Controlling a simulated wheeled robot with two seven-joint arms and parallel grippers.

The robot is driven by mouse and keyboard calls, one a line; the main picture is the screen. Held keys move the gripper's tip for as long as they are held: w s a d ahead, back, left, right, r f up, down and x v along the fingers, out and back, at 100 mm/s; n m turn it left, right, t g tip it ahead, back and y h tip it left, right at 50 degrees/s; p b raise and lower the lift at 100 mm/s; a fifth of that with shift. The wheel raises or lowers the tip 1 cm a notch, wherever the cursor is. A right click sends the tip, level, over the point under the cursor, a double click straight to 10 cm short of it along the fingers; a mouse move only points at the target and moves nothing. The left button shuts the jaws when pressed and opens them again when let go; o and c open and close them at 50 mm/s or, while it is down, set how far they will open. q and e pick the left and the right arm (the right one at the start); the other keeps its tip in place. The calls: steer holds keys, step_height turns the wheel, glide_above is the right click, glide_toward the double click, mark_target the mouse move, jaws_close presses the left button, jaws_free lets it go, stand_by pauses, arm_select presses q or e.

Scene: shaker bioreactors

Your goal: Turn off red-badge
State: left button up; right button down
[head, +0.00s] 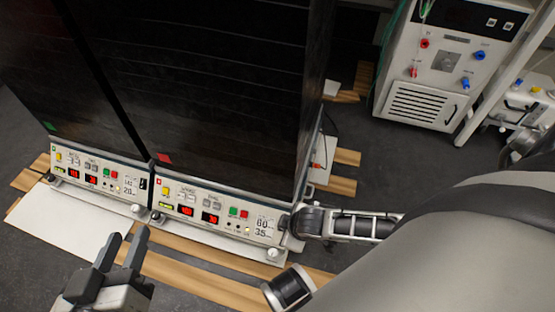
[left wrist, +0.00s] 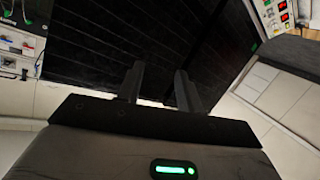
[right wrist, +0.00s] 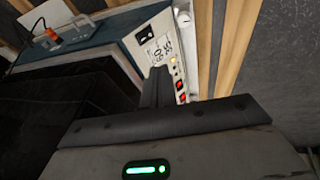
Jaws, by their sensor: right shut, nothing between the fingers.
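The red badge (head: 165,159) sits at the lower left corner of the right-hand dark shaker cabinet. Below it, the white control panel (head: 222,226) has lit red displays (head: 187,211), a green button (head: 233,212) and a red button (head: 244,214). My left gripper (head: 122,252) is open and empty, in front of and below the panels. In the left wrist view its fingers (left wrist: 157,88) stand apart. My right gripper (right wrist: 157,87) is shut and empty, with a panel end (right wrist: 158,45) beyond its tips.
A second cabinet with a green badge (head: 50,126) and its own lit panel (head: 97,178) stands to the left. A white machine (head: 438,75) with hose ports stands at the back right. Wooden slats (head: 190,270) and a white board (head: 62,222) lie in front.

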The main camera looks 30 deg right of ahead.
mark_target(280, 230)
arm_select(q)
steer(key=shift+s, duration=0.15)
arm_select(e)
steer(key=shift+s, duration=0.15)
